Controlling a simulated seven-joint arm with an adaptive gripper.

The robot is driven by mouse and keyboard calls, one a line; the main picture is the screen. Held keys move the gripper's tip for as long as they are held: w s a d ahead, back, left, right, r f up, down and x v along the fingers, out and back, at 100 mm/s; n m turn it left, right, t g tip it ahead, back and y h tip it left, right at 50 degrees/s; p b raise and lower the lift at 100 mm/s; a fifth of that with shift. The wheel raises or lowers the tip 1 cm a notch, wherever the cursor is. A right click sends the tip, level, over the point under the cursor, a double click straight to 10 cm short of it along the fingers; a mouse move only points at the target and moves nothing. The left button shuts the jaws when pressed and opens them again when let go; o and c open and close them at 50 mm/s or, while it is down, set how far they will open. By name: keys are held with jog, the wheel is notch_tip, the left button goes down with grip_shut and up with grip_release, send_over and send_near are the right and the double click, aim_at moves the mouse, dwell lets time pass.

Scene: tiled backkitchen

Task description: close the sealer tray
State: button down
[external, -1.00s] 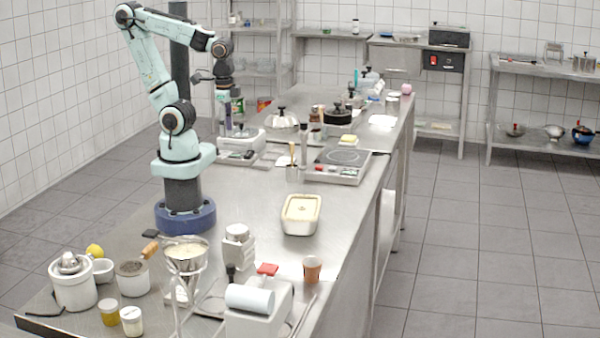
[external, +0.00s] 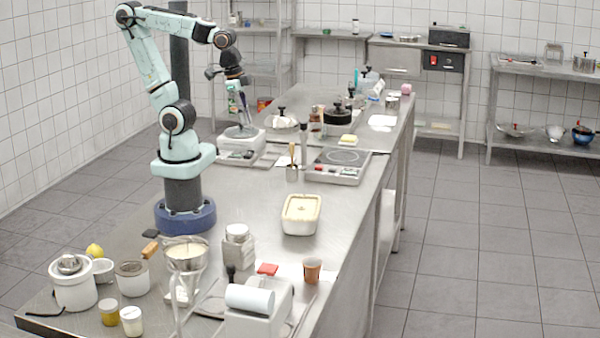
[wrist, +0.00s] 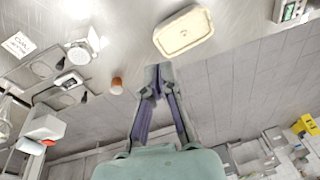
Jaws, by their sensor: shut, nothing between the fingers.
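A white machine with a pale roll (external: 250,298) and a red-topped part (external: 267,269) stands at the near end of the steel counter; I take it as the sealer, though I cannot be sure. In the wrist view the white and red parts (wrist: 45,128) and grey plates with openings (wrist: 68,97) show at the left. My gripper (external: 248,120) is shut and empty, raised over the far counter, well away from the machine. Its closed fingers (wrist: 158,80) show in the wrist view.
A cream-filled rectangular dish (external: 301,214) stands mid-counter, with a brown cup (external: 312,270) and a square-bodied jar (external: 238,247) nearer. A white scale-like device (external: 241,145) is below my gripper. Counter around the dish is clear.

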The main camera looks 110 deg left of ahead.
jog(key=w+d+r+m+t, duration=0.3)
jog(key=w+r, duration=0.2)
jog(key=w, duration=0.5)
jog(key=w+d+m, duration=0.2)
jog(key=w+d, duration=0.2)
jog(key=w, duration=0.1)
jog(key=m+g+h, duration=0.4)
jog(key=m, duration=0.2)
send_over(292, 312)
notch_tip(292, 312, down, 20)
jog(key=r, duration=0.1)
jog(key=x, duration=1)
jog(key=shift+d, duration=0.2)
jog(key=a, duration=0.1)
jog(key=s+a, duration=0.1)
jog(key=a, duration=0.1)
jog(key=shift+s+r, duration=0.15)
jog(key=shift+s+a, duration=0.2)
jog(key=shift+a, duration=0.15)
